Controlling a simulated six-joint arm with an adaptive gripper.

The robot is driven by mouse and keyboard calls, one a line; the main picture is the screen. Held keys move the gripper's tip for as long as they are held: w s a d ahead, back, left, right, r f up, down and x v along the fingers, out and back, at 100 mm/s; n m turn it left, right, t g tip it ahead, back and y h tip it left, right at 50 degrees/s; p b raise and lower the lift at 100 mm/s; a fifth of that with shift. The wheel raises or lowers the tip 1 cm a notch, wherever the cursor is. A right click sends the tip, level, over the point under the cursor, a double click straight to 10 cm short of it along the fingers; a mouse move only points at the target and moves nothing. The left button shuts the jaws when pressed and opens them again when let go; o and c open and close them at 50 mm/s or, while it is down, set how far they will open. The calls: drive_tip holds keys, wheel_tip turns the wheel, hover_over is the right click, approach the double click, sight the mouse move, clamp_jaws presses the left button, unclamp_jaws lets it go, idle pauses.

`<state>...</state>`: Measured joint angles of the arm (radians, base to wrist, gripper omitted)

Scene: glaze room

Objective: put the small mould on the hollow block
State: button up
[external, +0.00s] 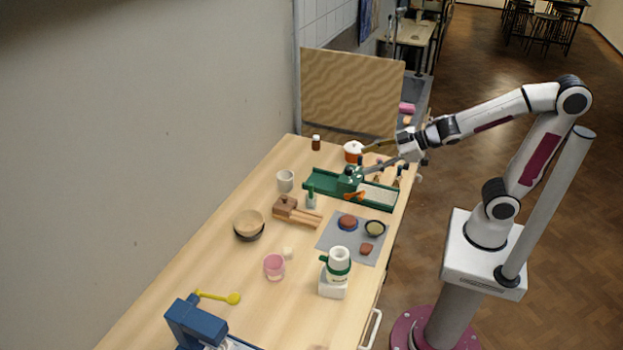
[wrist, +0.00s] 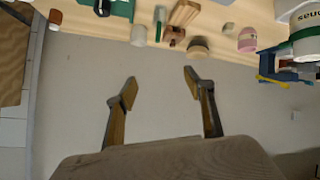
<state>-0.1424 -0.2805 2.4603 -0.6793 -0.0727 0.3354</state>
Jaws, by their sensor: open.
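My gripper (external: 368,157) is open and empty, reaching in from the right above the far part of the bench, over the green tray. In the wrist view its two fingers (wrist: 160,82) stand wide apart with only the pale wall between them. I cannot tell for certain which piece is the small mould or the hollow block. A small cream cube (external: 288,253) lies beside a pink cup (external: 274,267).
A green tray (external: 320,180) holds tools. A grey mat (external: 345,245) carries a round brown lump, a bowl and a small brown block.

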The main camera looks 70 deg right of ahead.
drive_tip(key=s+d+m+g+h, duration=0.2)
drive_tip(key=s+d+m+h, duration=0.15)
drive_tip(key=s+d, duration=0.55)
drive_tip(key=s+a+f+m+g+y, duration=0.1)
drive_tip(key=s+f+m+g, duration=0.1)
drive_tip(key=s, duration=1.1)
drive_tip(key=shift+s+a+f+g, duration=0.2)
drive_tip(key=shift+f+g, duration=0.35)
drive_tip(key=shift+g, duration=0.35)
